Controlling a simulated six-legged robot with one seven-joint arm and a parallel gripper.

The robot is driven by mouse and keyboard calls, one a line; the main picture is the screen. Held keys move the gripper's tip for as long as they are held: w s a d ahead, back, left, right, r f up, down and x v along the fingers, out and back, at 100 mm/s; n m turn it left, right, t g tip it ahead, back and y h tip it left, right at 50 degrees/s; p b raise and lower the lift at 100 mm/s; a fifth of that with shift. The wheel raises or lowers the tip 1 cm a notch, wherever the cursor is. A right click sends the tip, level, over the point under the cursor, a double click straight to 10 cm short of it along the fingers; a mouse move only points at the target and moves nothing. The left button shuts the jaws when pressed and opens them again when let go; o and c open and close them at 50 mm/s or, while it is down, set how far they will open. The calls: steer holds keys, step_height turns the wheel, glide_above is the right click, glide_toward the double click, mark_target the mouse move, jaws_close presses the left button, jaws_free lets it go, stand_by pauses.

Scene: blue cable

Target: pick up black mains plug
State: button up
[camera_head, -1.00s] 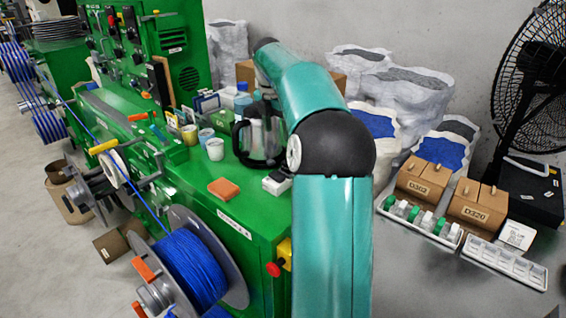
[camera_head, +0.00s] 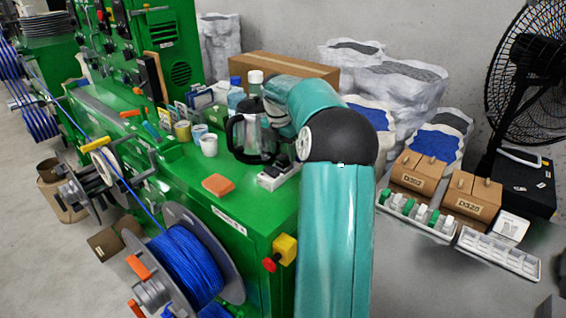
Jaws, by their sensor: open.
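A white power strip (camera_head: 268,183) lies on the green machine top, close to my arm's elbow. A small black piece (camera_head: 283,161) sits at its upper end, beside the elbow. It looks like the black mains plug, but it is small and partly covered, so I cannot be sure. My teal arm rises from the bottom and bends at a black elbow, with the forearm pointing away to the upper left, beside the coffee pot (camera_head: 254,136). My gripper's fingers cannot be made out; they are hidden at the far end of the forearm.
A blue cable reel (camera_head: 190,265) is at the front.

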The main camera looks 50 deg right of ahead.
mark_target(283, 156)
steer(key=shift+w+d+f, duration=0.1)
steer(key=shift+d+f, duration=0.05)
steer(key=shift+f, duration=0.6)
steer(key=shift+d+f, duration=0.15)
steer(key=shift+f, duration=0.6)
jaws_close()
steer(key=shift+r, duration=0.15)
steer(key=shift+r, duration=0.5)
step_height(283, 156, up, 2)
steer(key=shift+w+a+r, duration=0.1)
steer(key=shift+r, duration=0.05)
steer(key=w+a+r, duration=0.5)
steer(key=a+r, duration=0.5)
steer(key=a, duration=0.2)
steer(key=shift+w+a, duration=0.3)
steer(key=shift+w, duration=0.1)
